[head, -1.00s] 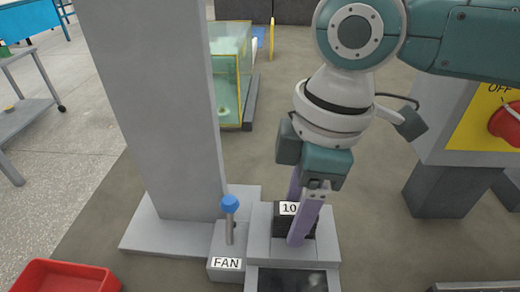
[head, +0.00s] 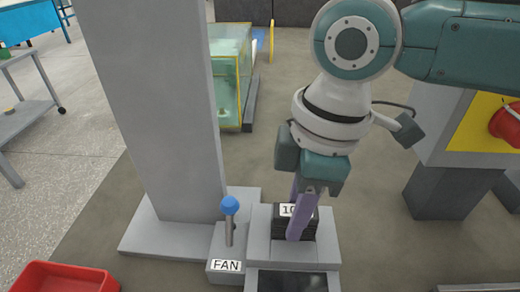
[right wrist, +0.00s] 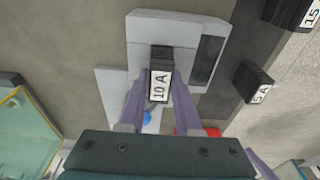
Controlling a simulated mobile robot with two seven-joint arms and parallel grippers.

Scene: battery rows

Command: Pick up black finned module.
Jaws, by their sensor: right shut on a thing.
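The black finned module (head: 282,226) sits on a light grey stand, its white label partly hidden behind a finger in the head view. In the right wrist view the module (right wrist: 162,58) stands between the fingers, and its label reads 10 A. My right gripper (head: 297,225) comes down from above and is shut on the module, with a purple finger on either side of it. It also shows in the right wrist view (right wrist: 160,85). My left gripper is not in view.
A blue-knobbed FAN lever (head: 229,230) stands just left of the stand (head: 328,255). A grey column (head: 165,120) rises behind it. A red tray (head: 65,278) lies at lower left. Other black modules, one labelled 5 A (right wrist: 252,80), show in the right wrist view.

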